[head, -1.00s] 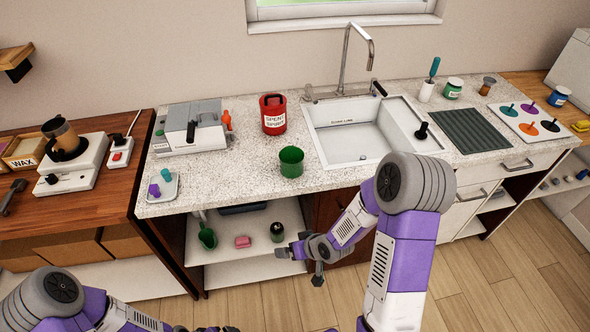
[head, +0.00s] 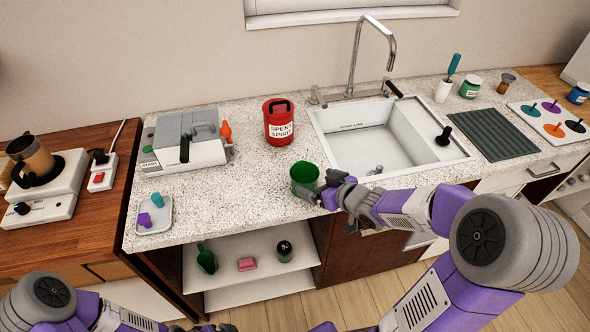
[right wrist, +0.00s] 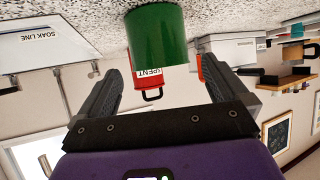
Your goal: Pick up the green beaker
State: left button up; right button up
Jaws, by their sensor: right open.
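The green beaker (head: 304,177) stands upright near the front edge of the speckled counter, left of the sink. My right gripper (head: 318,189) is open, at counter height, close against the beaker's right side in the head view. In the right wrist view, which looks upside down, the beaker (right wrist: 158,38) lies just ahead of the open jaws (right wrist: 160,82), roughly between their lines. I cannot tell whether a finger touches it. Part of my left gripper (head: 203,328) shows at the bottom edge of the head view; its jaws are mostly cut off.
A red "SPENT" can (head: 278,130) stands behind the beaker. The sink (head: 455,157) lies to the right, a grey device (head: 185,152) to the left. A small tray (head: 154,228) with two little pieces sits near the left front edge. Counter between tray and beaker is clear.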

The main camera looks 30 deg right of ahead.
aim_at(297, 173)
jog(key=shift+w+f, duration=0.35)
jog(key=shift+w, duration=0.25)
jog(key=shift+w+a+f+b, duration=0.2)
jog(key=shift+w+f+b, duration=0.15)
jog(key=shift+w+b, duration=0.25)
jog(key=b+x, duration=0.1)
jog(key=x, duration=0.2)
jog(key=shift+w+f+b, duration=0.15)
jog(key=shift+w+b, duration=0.15)
jog(key=shift+b, duration=0.05)
jog(key=shift+w+f, duration=0.1)
jog(key=shift+w, duration=0.3)
jog(key=c, duration=0.9)
